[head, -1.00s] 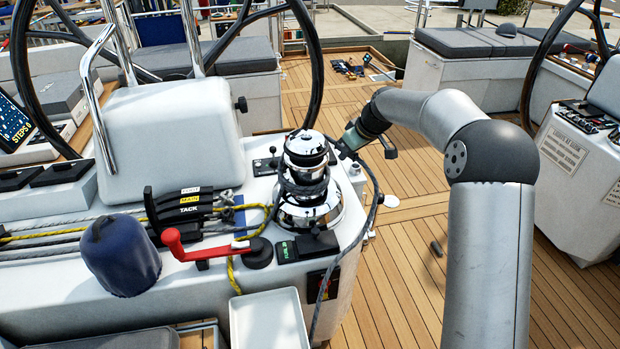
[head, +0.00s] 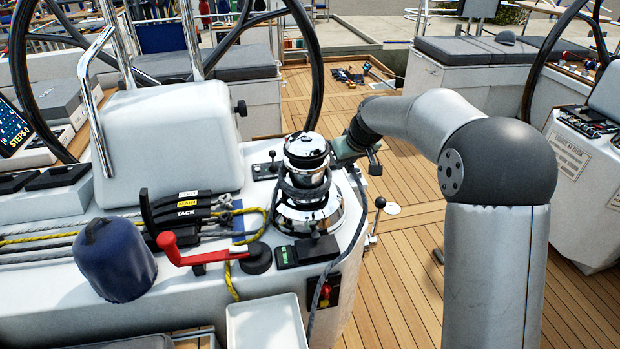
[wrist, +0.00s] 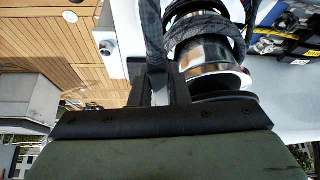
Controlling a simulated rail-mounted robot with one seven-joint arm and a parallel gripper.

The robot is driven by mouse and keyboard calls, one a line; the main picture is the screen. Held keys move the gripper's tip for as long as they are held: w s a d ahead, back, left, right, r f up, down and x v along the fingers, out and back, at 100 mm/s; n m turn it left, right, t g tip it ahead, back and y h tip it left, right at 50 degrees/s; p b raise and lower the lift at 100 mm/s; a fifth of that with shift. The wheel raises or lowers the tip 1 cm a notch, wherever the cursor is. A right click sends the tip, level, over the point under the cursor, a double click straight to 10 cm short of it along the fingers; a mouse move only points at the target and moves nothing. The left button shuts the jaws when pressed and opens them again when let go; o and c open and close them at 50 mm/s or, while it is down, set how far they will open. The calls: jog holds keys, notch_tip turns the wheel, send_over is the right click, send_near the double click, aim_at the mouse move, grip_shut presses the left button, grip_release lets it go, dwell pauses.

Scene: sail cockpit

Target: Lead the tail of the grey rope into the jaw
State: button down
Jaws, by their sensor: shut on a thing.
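The chrome winch (head: 305,150) stands on the white console, with the dark grey rope (head: 300,192) wrapped around its drum. My gripper (head: 338,158) is just right of the winch's upper part, its fingers small and partly hidden in the head view. In the wrist view my gripper (wrist: 165,88) is shut on the grey rope (wrist: 152,35), which runs up from the fingers, close beside the winch (wrist: 205,55). The rope's tail hangs from the gripper past the console edge and down its front. The jaw near the winch top cannot be made out clearly.
A blue cover (head: 115,258) and a white tray (head: 266,322) are nearer. A lever (head: 379,204) sticks out at the console's right. The steering wheel rises behind.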

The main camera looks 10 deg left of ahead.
jog(key=shift+s+a+m+t+h, duration=0.15)
jog(key=shift+s+a+m+h, duration=0.15)
jog(key=shift+s+m, duration=0.3)
jog(key=shift+s+a+m+t+h, duration=0.15)
jog(key=shift+s+a+m+h, duration=0.15)
jog(key=shift+s+m, duration=0.3)
jog(key=c, duration=0.8)
grip_release()
jog(key=shift+w+d, duration=0.1)
jog(key=shift+c, duration=0.2)
notch_tip(320, 180, up, 9)
jog(key=p, duration=0.5)
jog(key=shift+p, duration=0.3)
